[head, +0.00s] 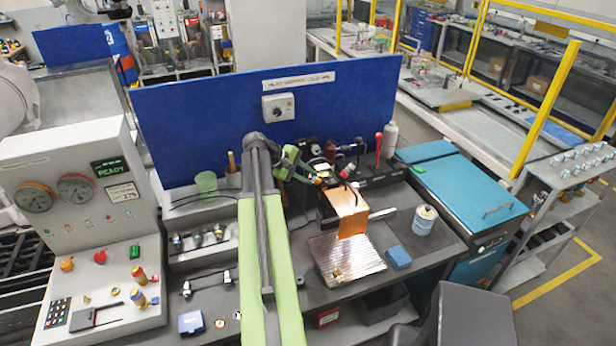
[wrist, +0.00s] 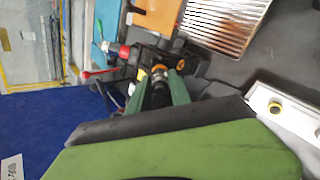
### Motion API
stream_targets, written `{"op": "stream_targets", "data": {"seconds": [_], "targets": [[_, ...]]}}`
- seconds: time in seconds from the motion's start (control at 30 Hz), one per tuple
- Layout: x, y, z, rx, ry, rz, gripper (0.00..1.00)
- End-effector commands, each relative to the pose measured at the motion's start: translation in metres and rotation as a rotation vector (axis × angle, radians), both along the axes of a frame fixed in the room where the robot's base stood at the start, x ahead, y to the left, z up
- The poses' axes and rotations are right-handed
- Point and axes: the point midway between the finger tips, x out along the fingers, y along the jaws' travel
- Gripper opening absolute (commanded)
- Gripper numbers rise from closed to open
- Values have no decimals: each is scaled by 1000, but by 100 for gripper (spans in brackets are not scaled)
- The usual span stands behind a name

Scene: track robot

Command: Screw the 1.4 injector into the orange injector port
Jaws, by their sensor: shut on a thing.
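I cannot tell whether the injector touches the block. In the head view, my gripper (head: 327,181) is at the dark fixture behind the copper-coloured panel (head: 349,211); the injector and port cannot be made out there.
A red-knobbed fitting (wrist: 124,51) and a red lever (wrist: 92,74) stand close to the fingers. A ribbed metal tray (head: 346,262) lies in front of the fixture. A blue panel (head: 210,125) rises behind.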

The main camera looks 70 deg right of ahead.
Motion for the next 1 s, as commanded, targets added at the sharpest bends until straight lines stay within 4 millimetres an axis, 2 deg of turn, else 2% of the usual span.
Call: {"op": "stream_targets", "data": {"seconds": [0.17,0.6,0.7,1.0], "targets": [[1,0,0,-25,-22,-31,0],[0,0,-1,-492,-403,-634,0],[0,-1,-1,-556,-456,-717,0],[0,-1,-1,-576,-472,-743,0]]}}
